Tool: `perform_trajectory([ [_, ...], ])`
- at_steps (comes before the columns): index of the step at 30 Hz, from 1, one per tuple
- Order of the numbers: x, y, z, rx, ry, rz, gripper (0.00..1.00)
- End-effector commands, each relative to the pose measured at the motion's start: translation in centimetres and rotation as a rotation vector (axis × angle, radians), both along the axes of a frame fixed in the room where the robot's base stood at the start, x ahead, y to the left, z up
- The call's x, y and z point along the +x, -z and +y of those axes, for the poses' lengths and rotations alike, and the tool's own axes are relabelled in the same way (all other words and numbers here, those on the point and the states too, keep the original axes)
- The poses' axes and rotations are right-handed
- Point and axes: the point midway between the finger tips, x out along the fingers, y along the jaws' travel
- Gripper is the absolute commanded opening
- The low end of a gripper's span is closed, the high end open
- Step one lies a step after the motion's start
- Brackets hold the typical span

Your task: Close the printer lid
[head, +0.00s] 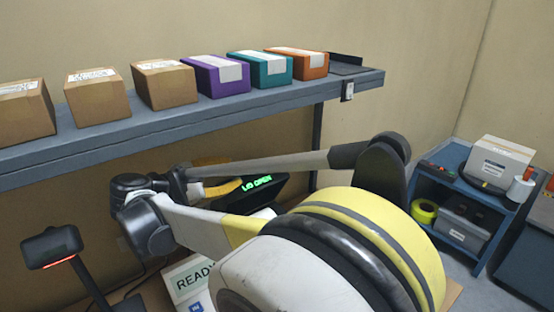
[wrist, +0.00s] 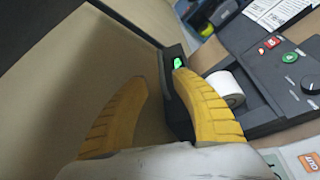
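The printer (wrist: 262,82) is on the right of the wrist view, with a white paper roll (wrist: 226,86) exposed in it and red and green buttons beside the roll. A dark upright panel (wrist: 180,112), which looks like the raised lid, stands left of the roll, partly behind my right finger. A small green-lit part shows at its top. In the head view a black panel (head: 278,190) shows green text reading "LID OPEN". My gripper (wrist: 158,77) has its yellow fingers spread, with nothing seen held between them. It also shows in the head view (head: 222,188), close to the black panel. My arm hides most of the printer there.
A shelf (head: 165,128) above carries several boxes. A "READY" sign (head: 192,280) and a scanner on a stand (head: 52,246) are at lower left. A blue cart (head: 450,187) stands at right, holding a grey box (head: 497,163). Floor shows beside it.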

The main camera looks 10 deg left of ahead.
Motion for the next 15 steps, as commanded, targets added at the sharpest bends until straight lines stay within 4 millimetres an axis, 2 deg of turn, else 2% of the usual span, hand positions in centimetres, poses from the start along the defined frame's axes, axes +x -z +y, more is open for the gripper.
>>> perform_trajectory([
  [9,5.2,1.9,-2.7,0.003,0.006,0.001,0.31],
  [15,7.8,2.8,-3.9,0.003,0.003,0.001,0.31],
])
